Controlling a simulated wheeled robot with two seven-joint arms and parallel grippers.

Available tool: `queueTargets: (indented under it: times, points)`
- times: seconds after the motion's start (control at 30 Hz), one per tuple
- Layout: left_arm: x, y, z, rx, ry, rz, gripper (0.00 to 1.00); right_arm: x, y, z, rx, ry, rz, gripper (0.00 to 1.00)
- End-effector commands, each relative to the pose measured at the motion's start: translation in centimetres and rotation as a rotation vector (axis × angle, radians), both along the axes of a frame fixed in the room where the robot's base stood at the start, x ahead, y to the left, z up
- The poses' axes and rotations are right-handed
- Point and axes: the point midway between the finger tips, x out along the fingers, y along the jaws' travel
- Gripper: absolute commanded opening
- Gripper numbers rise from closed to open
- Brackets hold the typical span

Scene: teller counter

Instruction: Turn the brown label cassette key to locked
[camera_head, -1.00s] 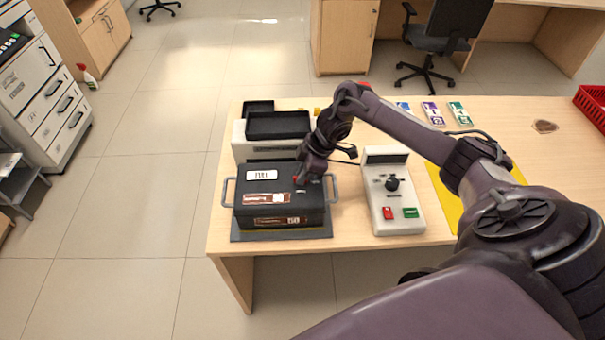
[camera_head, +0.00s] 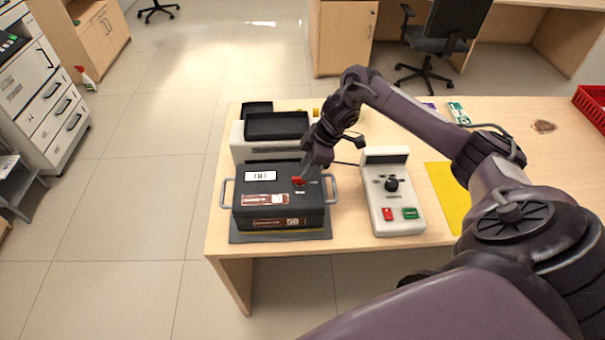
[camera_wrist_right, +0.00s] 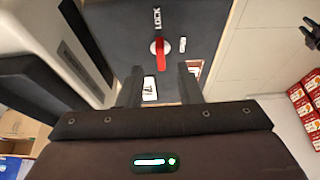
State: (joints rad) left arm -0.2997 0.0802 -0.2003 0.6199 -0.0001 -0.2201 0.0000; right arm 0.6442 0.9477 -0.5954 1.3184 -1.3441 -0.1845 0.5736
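The dark cassette (camera_head: 237,205) with brown labels (camera_head: 262,199) sits at the table's left front. Its red key (camera_head: 298,180) is on the top face, toward the right side. In the right wrist view the red key (camera_wrist_right: 160,53) is an upright bar on a pale round base, in line with the word LOCK (camera_wrist_right: 157,18) above it. A small white mark (camera_wrist_right: 182,44) is to its right. My right gripper (camera_wrist_right: 161,80) is open; its two fingers are apart and the key shows beyond and between them. In the head view my right gripper (camera_head: 310,172) is just right of the key. My left gripper is out of view.
A white device (camera_head: 393,222) with a black knob and red and green buttons stands right of the cassette. A black-topped machine (camera_head: 277,125) is behind it. A yellow mat (camera_head: 444,195) lies further right. The cassette has side handles (camera_head: 334,190).

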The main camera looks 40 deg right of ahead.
Motion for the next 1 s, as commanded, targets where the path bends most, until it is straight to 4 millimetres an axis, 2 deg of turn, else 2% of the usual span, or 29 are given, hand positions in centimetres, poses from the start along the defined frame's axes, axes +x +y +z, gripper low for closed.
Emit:
queueTargets:
  times: [0.2, 0.33, 0.87, 0.97, 1.0]
  points:
    - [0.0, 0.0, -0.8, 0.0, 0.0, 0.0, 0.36, -0.6, -1.1, 2.8, -0.002, -0.001, 0.001, 0.32]
    - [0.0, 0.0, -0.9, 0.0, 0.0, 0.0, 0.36, -0.8, -1.3, 3.5, 0.0, 0.001, 0.0, 0.32]
    - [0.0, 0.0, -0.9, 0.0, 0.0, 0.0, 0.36, -0.8, -1.2, 3.5, 0.0, 0.0, 0.002, 0.32]
    - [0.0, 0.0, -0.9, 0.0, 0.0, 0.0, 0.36, -0.6, 0.1, 2.6, -0.007, -0.02, 0.025, 0.32]
    - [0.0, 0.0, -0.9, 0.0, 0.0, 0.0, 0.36, -0.4, 1.4, 1.9, -0.012, -0.042, 0.043, 0.32]
